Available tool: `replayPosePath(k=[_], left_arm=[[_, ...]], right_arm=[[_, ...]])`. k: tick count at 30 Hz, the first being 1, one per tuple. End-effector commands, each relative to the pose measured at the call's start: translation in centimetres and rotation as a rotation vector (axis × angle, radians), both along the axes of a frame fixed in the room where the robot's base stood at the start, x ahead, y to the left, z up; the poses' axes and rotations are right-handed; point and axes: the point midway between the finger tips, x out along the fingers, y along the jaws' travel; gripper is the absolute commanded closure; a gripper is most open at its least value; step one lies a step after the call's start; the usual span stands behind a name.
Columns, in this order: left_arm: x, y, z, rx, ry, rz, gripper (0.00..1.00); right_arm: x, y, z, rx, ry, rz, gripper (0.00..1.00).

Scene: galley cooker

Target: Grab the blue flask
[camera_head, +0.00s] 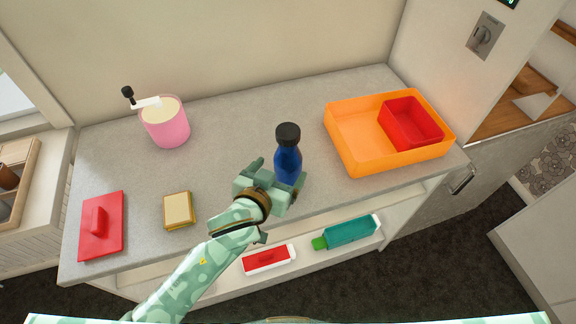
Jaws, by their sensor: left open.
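The blue flask (288,156) stands upright on the grey counter, right of the middle, with a black cap on top. My left gripper (279,180) is at the lower part of the flask, with its fingers open and close to it on the left and front. One finger shows left of the flask and another at its lower right. Whether they touch the flask cannot be told. The flask's lower left side is partly hidden by the gripper. My right gripper is not in view.
An orange tray (349,148) holding a red box (410,125) stands to the right. A pink pot (167,128), a sandwich-like block (178,210) and a red lid (101,228) are on the left. A teal bottle (350,232) and a red-and-white box (268,260) lie on the shelf below.

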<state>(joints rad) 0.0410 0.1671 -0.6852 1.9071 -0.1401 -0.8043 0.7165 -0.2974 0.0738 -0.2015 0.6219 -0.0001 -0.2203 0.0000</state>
Motion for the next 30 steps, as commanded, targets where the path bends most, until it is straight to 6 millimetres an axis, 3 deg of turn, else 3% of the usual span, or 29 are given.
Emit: replayPosePath(k=[9,16,17,22,30], left_arm=[[3.6,-2.1,-2.0,0.002,0.000,-0.001,0.16],[3.8,-2.2,-1.9,0.000,0.000,0.000,0.16],[3.8,-2.2,-1.9,0.000,0.000,0.000,0.19],[3.8,-2.2,-1.9,0.000,0.000,0.000,0.65],[3.8,-2.2,-1.9,0.001,0.000,0.000,0.65]], right_arm=[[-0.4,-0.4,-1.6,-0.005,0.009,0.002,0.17],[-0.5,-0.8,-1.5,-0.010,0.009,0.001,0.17],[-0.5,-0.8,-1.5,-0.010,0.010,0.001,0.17],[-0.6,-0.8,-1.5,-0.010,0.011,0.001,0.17],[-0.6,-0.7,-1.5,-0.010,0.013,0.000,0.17]])
